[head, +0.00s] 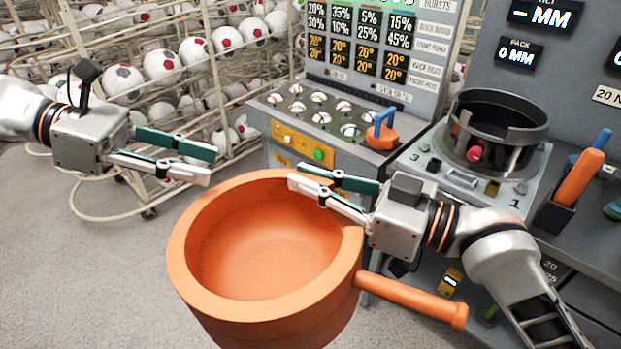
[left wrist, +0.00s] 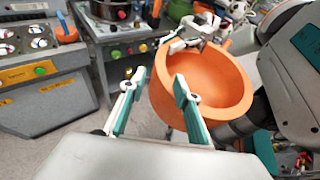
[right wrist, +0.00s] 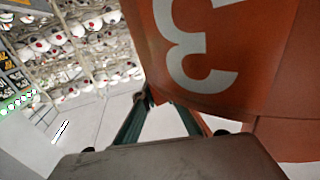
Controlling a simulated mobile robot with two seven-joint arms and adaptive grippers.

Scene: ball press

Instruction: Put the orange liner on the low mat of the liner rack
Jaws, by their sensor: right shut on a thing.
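The orange liner (head: 265,250) is a large, deep round bowl with a thick rim and a straight handle, in the middle of the head view. It also shows in the left wrist view (left wrist: 215,85). In the right wrist view its wall (right wrist: 215,40) carries a pale "3". My right gripper (head: 295,176) is shut on the liner's rim at the upper right; the grip itself is partly hidden. My left gripper (head: 211,165) is open and empty, beyond the liner's upper left side. I cannot make out the liner rack or its low mat.
A ball rack (head: 180,70) with several footballs stands at the back left. A grey console (head: 315,125) and a press bench with a dark ring (head: 495,125) stand behind the liner. Orange and blue handles (head: 580,178) stick up at the right. Floor (head: 80,270) at left is clear.

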